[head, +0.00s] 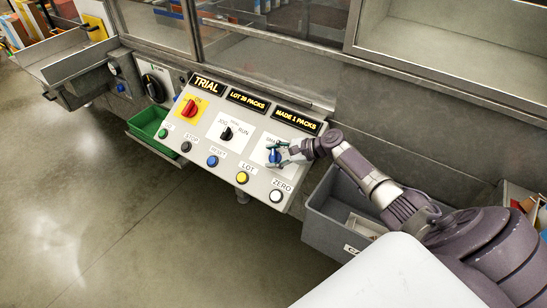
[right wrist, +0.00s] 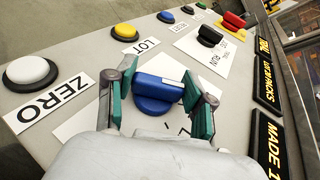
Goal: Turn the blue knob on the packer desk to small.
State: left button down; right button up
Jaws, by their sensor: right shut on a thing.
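The packer desk (head: 260,183) is a sloped pale panel with knobs and buttons. The blue knob (head: 274,156) sits on a white plate at its right side, under the MADE 1 PACKS display. In the right wrist view the blue knob (right wrist: 160,88) has a bar-shaped grip on a round base. My right gripper (head: 283,152) is shut on the blue knob, with one green-padded finger at each end of its bar. The plate's lettering is mostly hidden by the gripper, so the setting is not readable. My left gripper is not in view.
A black knob (head: 226,133) marked JOG and RUN and a red switch (head: 190,108) lie to the left. A white ZERO button (head: 276,196) and a yellow LOT button (head: 243,178) line the front edge. A grey bin (head: 325,228) stands below right, a green bin (head: 147,124) left.

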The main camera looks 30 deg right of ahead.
dwell(0.4)
jog(key=o, duration=1.2)
jog(key=v, duration=1.2)
jog(key=shift+w+r, duration=0.1)
